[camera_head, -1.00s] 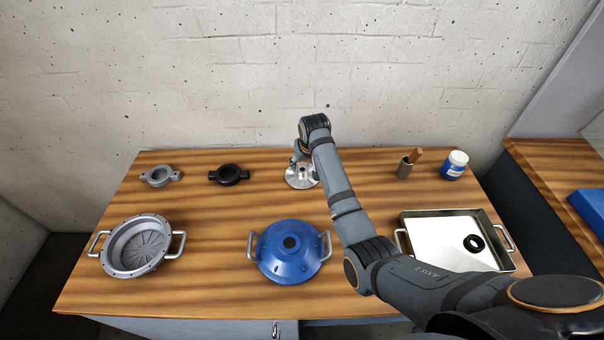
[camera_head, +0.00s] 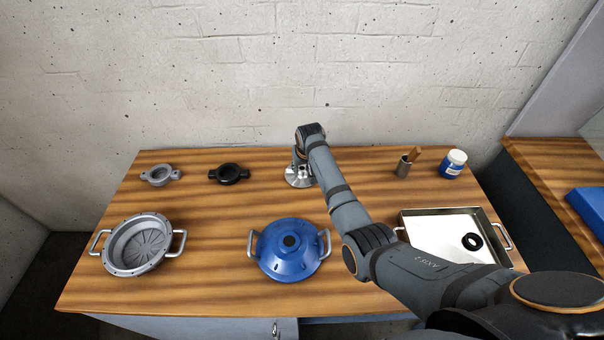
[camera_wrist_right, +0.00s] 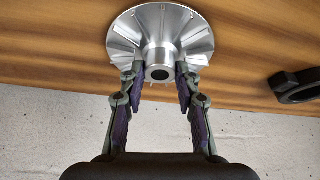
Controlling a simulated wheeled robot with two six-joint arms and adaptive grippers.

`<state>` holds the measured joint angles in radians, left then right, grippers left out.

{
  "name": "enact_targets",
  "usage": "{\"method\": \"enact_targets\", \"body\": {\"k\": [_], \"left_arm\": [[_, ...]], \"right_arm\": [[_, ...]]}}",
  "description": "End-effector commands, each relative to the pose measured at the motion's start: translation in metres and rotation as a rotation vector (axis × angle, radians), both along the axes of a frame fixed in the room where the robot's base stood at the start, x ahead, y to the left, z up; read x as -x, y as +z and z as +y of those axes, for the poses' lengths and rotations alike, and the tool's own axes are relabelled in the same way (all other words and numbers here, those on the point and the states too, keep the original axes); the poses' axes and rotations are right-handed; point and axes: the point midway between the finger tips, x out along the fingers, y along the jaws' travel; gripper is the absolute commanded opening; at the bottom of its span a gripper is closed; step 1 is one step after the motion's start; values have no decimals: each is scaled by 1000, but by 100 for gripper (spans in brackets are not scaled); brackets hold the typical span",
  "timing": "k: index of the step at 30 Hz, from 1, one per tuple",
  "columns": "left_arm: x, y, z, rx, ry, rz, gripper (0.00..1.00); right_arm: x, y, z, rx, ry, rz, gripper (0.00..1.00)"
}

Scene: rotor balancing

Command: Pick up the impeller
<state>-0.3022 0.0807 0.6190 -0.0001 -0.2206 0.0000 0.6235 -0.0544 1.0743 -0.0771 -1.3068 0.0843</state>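The impeller (camera_head: 298,181) is a silver finned disc with a central hub, lying on the table at the back middle. It fills the upper middle of the right wrist view (camera_wrist_right: 160,33), hub facing the camera. My right gripper (camera_wrist_right: 160,72) points at it, with one finger on each side of the hub. The fingers are open, and their tips are close to the hub; a narrow gap seems to remain. In the head view, my right gripper (camera_head: 299,168) is over the impeller and mostly hidden behind the wrist. My left gripper is not in view.
A black clamp-like ring (camera_head: 229,174) and a grey one (camera_head: 160,175) lie left of the impeller. A grey housing (camera_head: 136,246), a blue cover (camera_head: 290,249) and a metal tray (camera_head: 440,249) line the front. A cup (camera_head: 403,168) and a jar (camera_head: 453,165) stand back right.

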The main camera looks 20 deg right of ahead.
Motion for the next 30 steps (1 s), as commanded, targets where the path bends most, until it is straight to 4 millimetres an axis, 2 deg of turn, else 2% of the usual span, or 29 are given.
{"method": "enact_targets", "body": {"k": [1,6,16,20,24,30], "left_arm": [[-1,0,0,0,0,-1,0],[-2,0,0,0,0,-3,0],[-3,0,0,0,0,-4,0],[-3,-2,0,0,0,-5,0],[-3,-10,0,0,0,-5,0],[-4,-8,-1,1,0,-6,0]], "right_arm": [[0,0,0,0,0,0,20],[0,0,0,0,0,0,0],[-1,2,0,0,0,-2,0],[-1,9,0,-1,0,-4,0],[-1,34,0,-1,-1,-8,0],[41,83,-11,1,-1,-8,0]]}}
